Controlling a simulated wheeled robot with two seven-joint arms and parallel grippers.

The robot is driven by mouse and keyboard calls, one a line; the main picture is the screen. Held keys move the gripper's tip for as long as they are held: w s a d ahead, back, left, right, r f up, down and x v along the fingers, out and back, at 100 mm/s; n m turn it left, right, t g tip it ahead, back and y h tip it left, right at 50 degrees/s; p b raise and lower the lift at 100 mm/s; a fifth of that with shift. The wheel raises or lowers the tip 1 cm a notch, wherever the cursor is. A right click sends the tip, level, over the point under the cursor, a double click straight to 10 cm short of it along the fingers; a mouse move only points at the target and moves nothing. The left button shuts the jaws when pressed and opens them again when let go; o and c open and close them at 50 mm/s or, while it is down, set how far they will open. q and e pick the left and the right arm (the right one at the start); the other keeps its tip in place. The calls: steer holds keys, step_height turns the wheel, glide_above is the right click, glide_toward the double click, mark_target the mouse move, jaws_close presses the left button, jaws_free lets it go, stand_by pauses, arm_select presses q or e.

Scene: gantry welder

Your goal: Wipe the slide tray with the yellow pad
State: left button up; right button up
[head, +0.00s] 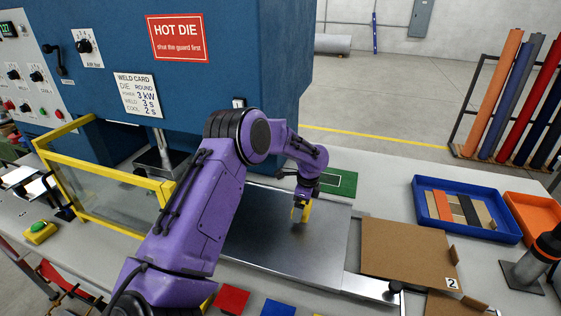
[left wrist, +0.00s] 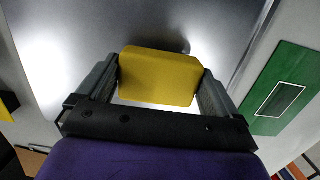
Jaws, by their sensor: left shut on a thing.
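The slide tray (head: 281,252) is a flat grey metal plate in the middle of the bench in the head view. Its shiny surface (left wrist: 90,40) also fills the upper part of the left wrist view. My left gripper (head: 301,210) is over the tray, towards its far right part. It is shut on the yellow pad (left wrist: 158,76), with one finger on each side of the pad. In the head view the pad (head: 306,208) shows small below the wrist, at the tray surface; whether it touches cannot be told. My right gripper is not in view.
A green mat (head: 345,186) lies just beyond the tray. A brown board (head: 408,250) marked 2 lies right of it. A blue bin (head: 425,183) and an orange bin (head: 537,216) stand farther right. A yellow-framed guard (head: 110,172) and the blue machine (head: 235,60) stand left and behind.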

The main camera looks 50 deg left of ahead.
arm_select(q)
steer(key=shift+d+r, duration=0.15)
steer(key=shift+r, duration=0.8)
steer(key=shift+w+r, duration=0.15)
steer(key=shift+r, duration=0.8)
steer(key=shift+s+r, duration=0.2)
steer(key=shift+r, duration=0.35)
steer(key=shift+w+f, duration=0.1)
